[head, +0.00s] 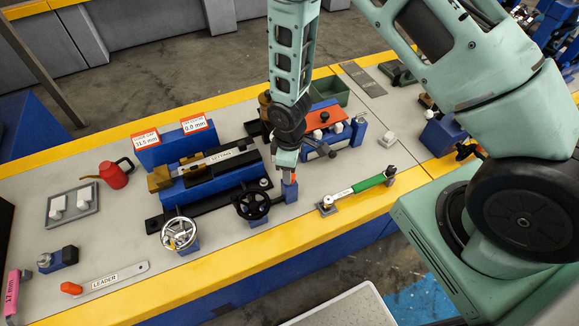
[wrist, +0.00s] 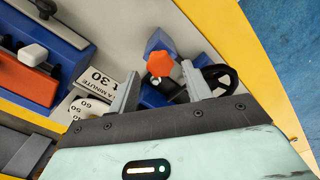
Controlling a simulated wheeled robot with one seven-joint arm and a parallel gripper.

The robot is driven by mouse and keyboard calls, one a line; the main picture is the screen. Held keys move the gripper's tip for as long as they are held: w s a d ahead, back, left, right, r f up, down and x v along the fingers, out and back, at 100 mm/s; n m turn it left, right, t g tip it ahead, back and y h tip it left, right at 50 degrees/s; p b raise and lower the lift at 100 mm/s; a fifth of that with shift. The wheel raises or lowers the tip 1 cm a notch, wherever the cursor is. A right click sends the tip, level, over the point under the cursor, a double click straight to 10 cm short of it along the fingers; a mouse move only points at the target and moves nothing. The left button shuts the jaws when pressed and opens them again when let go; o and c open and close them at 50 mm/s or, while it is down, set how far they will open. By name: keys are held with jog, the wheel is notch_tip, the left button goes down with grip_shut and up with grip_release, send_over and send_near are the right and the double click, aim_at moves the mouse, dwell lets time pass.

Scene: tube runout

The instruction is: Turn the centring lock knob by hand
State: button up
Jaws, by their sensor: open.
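A small orange-red knob (head: 294,179) stands on a blue post (head: 289,192) near the front of the bench; I take it as the centring lock knob. In the wrist view the knob (wrist: 162,65) shows as a faceted orange-red head. My gripper (head: 288,165) points down over this post. In the wrist view my gripper (wrist: 160,78) is open, with one finger on each side of the knob and visible gaps between. I cannot tell how far the fingertips are above it. In the head view my gripper partly hides the knob.
A black handwheel (head: 252,203) is close left of the post, with a chrome handwheel (head: 179,233) beyond. A blue block with an orange top (head: 323,116) is behind. Bare bench lies in front.

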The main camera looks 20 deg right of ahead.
jog(key=n, duration=0.5)
jog(key=shift+f, duration=0.1)
jog(key=shift+f+b, duration=0.8)
jog(key=shift+f, duration=0.15)
jog(key=c, duration=0.8)
